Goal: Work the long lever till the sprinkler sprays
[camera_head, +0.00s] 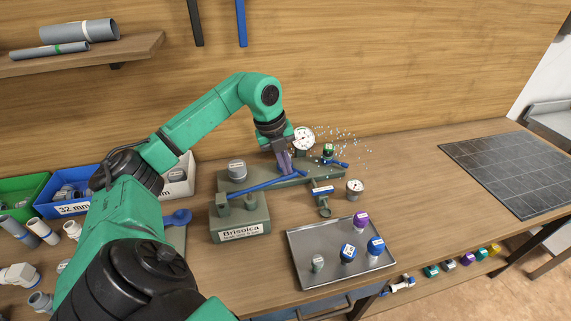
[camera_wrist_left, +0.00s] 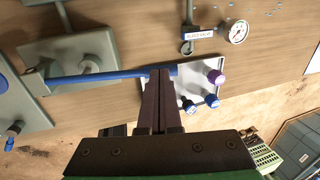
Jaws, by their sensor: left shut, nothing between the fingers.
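The long blue lever (camera_head: 255,184) lies low across the grey-green manifold (camera_head: 262,210), marked "Brisolca". It also shows in the left wrist view (camera_wrist_left: 100,77). My left gripper (camera_head: 288,172) is shut and empty, with its fingertips (camera_wrist_left: 161,72) at the lever's right end. I cannot tell whether they touch it. White droplets (camera_head: 345,140) hang in the air around a small green sprinkler-like fitting (camera_head: 328,151) behind the gripper. A round white gauge (camera_head: 303,138) stands beside the gripper. My right gripper is out of view.
A metal tray (camera_head: 302,268) with several capped fittings stands in front on the right. A second gauge (camera_head: 354,188) is near it. Bins, including a blue one (camera_head: 62,188), and loose pipe pieces fill the left. The bench is clear toward the dark gridded panel (camera_head: 510,170).

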